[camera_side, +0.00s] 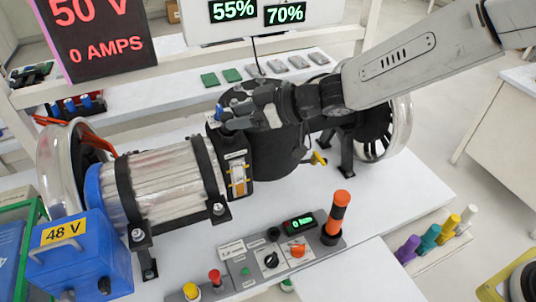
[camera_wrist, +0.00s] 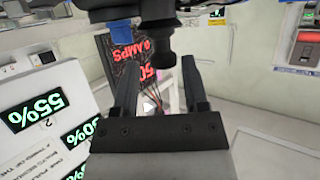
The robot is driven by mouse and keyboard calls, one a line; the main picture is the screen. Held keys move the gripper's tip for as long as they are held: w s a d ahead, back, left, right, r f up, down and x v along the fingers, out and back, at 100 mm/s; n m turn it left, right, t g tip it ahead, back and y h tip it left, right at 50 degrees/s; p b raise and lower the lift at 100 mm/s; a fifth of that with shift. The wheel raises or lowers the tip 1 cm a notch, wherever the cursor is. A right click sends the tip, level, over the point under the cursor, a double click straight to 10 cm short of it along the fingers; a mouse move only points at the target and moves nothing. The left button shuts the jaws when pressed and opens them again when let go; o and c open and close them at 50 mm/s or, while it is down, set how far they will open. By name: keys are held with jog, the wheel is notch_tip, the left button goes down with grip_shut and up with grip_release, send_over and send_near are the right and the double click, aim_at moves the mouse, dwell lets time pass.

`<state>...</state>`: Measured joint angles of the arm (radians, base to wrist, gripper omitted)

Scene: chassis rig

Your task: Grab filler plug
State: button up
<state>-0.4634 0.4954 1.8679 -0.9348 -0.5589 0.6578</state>
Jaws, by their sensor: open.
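My gripper (camera_side: 234,112) is over the top of the black cylindrical housing (camera_side: 275,150) in the middle of the rig. In the wrist view its two dark fingers stand apart, and my gripper (camera_wrist: 158,72) is open. A black knob-shaped part with a narrow neck (camera_wrist: 159,42), which looks like the filler plug, shows at the top middle of the wrist view. It lies in line with the gap between the fingers, and I see no grip on it. In the side view my gripper hides the plug, and I cannot make it out there.
A ribbed metal cylinder (camera_side: 165,185) lies left of the housing, with wheels at both ends of the rig. A blue 48 V box (camera_side: 80,258) stands front left. A control panel (camera_side: 265,262) with an orange-topped post (camera_side: 338,212) is in front.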

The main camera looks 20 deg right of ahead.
jog(key=shift+x, duration=2.55)
jog(key=shift+s+a, duration=0.1)
grip_shut()
